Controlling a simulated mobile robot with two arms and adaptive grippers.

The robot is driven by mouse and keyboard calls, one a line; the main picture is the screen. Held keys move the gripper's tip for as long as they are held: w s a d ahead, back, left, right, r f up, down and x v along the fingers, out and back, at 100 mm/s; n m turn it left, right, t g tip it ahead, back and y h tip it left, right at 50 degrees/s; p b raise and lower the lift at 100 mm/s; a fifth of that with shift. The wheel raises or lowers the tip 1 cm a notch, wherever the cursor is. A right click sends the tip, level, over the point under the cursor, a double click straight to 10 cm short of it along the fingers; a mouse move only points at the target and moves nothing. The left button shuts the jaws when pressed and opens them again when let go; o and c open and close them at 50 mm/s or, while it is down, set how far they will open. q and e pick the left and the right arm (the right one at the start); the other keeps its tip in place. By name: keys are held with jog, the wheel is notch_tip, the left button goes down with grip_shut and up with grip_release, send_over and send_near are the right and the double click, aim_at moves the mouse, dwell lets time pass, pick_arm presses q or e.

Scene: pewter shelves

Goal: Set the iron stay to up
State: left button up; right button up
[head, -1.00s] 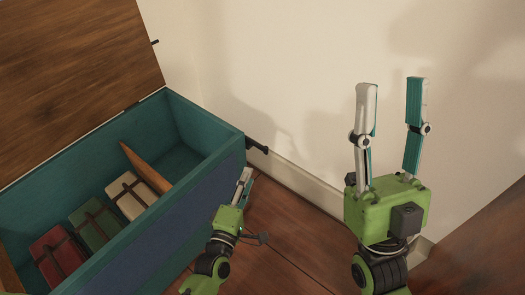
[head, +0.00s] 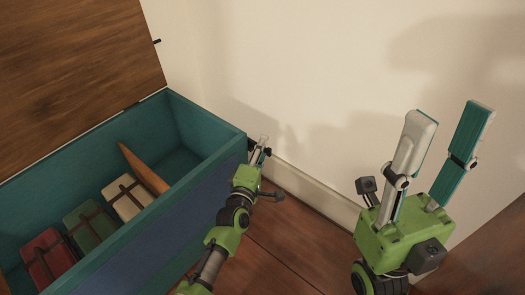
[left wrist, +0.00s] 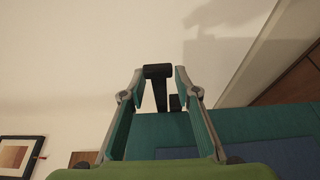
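The iron stay is a short black bar at the right end of the teal chest (head: 190,228), near its top corner. In the head view its black end (head: 268,152) shows beside my left gripper (head: 259,143), which partly hides it. My right gripper (head: 450,135) is open and empty in front of the wall, well right of the chest.
The chest's wooden lid (head: 75,75) stands open, with a small black peg (head: 157,41) at its edge. Red (head: 47,257), green (head: 90,225) and cream (head: 128,197) blocks lie inside beside a wooden divider (head: 143,168). The wall (head: 300,90) is close behind.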

pick_arm(q)
jog(key=shift+w, duration=0.1)
grip_shut()
jog(key=shift+r, duration=0.15)
